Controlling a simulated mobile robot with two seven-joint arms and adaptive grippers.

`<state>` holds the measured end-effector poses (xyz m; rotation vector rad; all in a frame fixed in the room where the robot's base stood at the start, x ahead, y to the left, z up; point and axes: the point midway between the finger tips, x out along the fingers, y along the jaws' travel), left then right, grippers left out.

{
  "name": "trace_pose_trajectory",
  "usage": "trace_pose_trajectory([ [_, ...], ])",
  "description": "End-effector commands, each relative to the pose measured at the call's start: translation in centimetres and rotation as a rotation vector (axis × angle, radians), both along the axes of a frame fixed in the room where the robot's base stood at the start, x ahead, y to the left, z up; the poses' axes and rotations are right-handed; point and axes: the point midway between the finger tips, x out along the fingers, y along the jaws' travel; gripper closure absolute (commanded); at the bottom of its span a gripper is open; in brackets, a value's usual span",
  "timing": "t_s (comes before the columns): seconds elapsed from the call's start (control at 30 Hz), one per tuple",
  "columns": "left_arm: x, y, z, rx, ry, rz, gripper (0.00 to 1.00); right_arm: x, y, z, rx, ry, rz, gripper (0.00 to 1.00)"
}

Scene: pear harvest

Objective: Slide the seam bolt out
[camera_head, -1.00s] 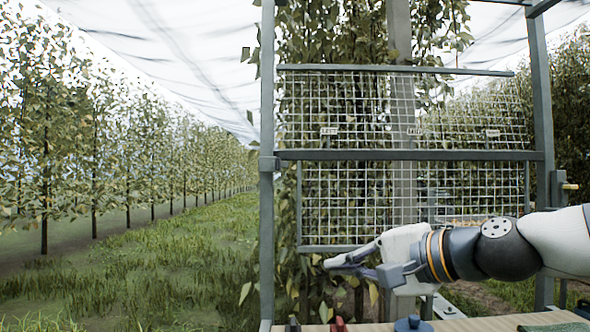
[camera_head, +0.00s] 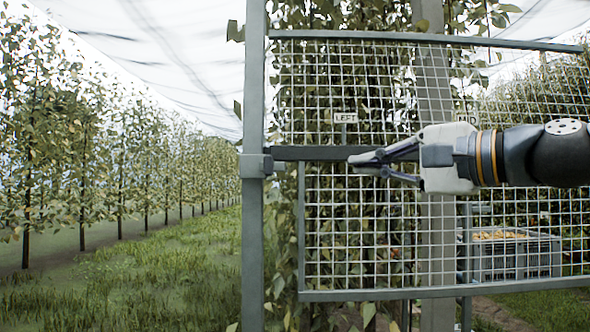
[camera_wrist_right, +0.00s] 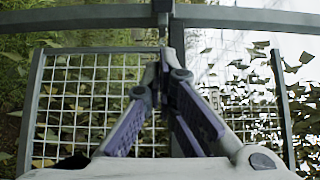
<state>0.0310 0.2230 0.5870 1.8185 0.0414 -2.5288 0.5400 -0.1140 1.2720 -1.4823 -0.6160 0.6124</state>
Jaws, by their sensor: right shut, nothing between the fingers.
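My right gripper (camera_head: 356,162) is in front of the left part of the wire mesh (camera_head: 330,225), beside the dark crossbar (camera_head: 305,153). In the right wrist view its fingertips (camera_wrist_right: 164,62) meet with nothing between them, near the bar (camera_wrist_right: 90,17). A small upright grey piece (camera_head: 344,134) shows under the LEFT label (camera_head: 346,118), above the crossbar and the gripper. I cannot tell whether it is the seam bolt. No other bolt is clear. Whether the fingers touch the mesh or bar cannot be told. My left gripper is not in view.
A grey post (camera_head: 254,225) with a bracket (camera_head: 255,166) stands at the left. A crate (camera_head: 510,262) with yellowish fruit is behind the mesh at the right. Leafy branches hang behind the mesh. The grass aisle (camera_head: 190,255) at the left is open.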

Motion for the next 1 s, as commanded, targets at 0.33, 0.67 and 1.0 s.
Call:
trace_pose_trajectory([
  [0.33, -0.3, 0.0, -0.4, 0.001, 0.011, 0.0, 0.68, 2.6, 2.5, -0.4, -0.003, 0.004, 0.0, 1.0],
  [0.67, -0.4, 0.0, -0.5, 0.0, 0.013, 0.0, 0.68, 7.3, 7.7, -0.1, -0.003, 0.001, 0.002, 1.0],
  [1.0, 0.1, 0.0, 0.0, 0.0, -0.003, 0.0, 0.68, 7.1, 11.1, 0.0, -0.001, 0.0, 0.0, 1.0],
])
